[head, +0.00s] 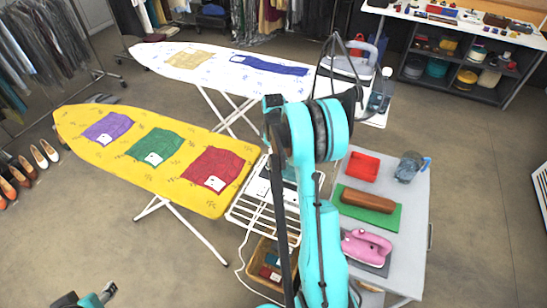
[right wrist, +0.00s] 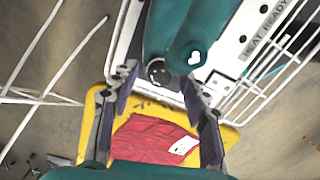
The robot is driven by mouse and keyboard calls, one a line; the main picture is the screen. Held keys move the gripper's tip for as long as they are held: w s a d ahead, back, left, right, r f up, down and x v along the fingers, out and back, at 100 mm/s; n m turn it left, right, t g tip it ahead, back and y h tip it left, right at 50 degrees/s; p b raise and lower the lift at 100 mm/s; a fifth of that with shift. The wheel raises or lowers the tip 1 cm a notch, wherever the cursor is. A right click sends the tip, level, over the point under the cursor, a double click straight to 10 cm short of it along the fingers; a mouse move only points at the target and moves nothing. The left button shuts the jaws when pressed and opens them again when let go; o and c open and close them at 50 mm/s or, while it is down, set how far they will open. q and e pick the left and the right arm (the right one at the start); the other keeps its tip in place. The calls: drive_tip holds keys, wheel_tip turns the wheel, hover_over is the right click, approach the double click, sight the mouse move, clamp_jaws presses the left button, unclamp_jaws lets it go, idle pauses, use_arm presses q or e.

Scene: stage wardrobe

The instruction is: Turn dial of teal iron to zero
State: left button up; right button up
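The teal iron (right wrist: 188,28) stands on a white iron rest (right wrist: 245,45) with a "HEAT READY" label at the end of the yellow ironing board. Its small dark round dial (right wrist: 158,72) faces the right wrist camera. My right gripper (right wrist: 159,78) is open, with one finger on each side of the dial; I cannot tell whether either touches it. In the head view my right arm covers most of the iron and the right gripper. My left gripper (head: 88,300) is cut off at the bottom left corner, away from the iron; its opening is unclear.
The yellow board (head: 72,127) carries purple, green and red cloths. A white board (head: 215,70) stands behind it. A grey cart (head: 408,215) at right holds a pink iron (head: 365,245), a red tray (head: 363,166) and a brown block (head: 368,200).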

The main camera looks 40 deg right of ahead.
wheel_tip(320, 180, up, 12)
idle(0.6)
idle(0.5)
